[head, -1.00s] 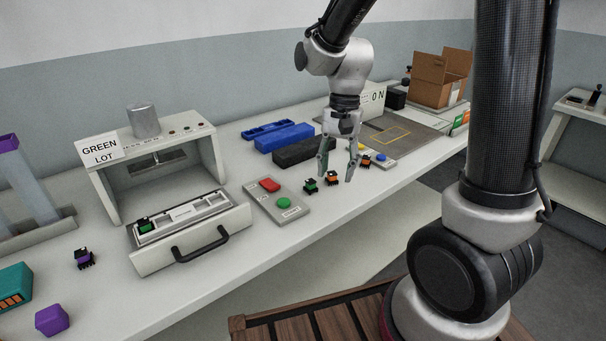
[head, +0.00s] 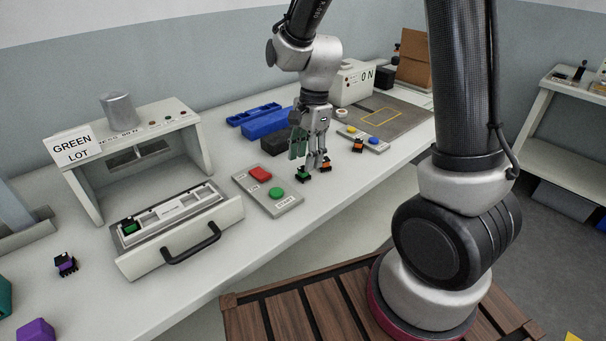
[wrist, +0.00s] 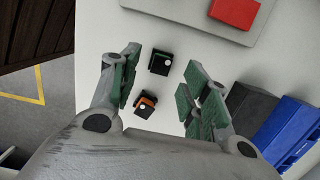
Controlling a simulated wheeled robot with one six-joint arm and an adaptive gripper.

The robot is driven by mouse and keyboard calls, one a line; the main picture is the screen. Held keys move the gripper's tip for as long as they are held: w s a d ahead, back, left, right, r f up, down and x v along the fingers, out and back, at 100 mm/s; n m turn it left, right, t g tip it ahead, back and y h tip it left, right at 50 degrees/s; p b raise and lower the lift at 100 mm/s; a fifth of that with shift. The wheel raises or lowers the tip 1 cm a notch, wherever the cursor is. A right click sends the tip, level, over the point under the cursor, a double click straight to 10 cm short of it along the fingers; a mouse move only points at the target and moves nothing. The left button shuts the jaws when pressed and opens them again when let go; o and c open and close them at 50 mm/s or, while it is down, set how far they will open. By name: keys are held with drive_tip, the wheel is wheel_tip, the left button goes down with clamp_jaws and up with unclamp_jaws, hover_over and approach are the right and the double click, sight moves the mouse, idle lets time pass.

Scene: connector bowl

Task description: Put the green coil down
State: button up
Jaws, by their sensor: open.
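A green coil (head: 303,175) with a black body stands on the white bench top, beside an orange coil (head: 326,166). In the wrist view the dark coil (wrist: 160,62) and the orange coil (wrist: 146,103) lie between my spread fingers, and the green colour is hard to make out there. My gripper (head: 313,162) is open and points down just above and behind these two coils. It holds nothing that I can see; its fingers also show in the wrist view (wrist: 160,86). Another green coil (head: 130,226) sits in the left end of the open drawer's tray (head: 172,212).
A button panel (head: 267,190) with red and green buttons lies left of the coils. Black and blue bins (head: 268,123) stand behind. Another orange coil (head: 358,145) is to the right. A purple coil (head: 65,263) lies at far left. The "GREEN LOT" station (head: 135,150) stands behind the drawer.

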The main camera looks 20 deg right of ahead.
sight(303, 168)
drive_tip(key=shift+a+f, duration=0.15)
drive_tip(key=shift+f, duration=0.6)
drive_tip(key=shift+a+f, duration=0.15)
drive_tip(key=shift+f, duration=0.6)
drive_tip(key=c, duration=1)
drive_tip(key=shift+r, duration=0.1)
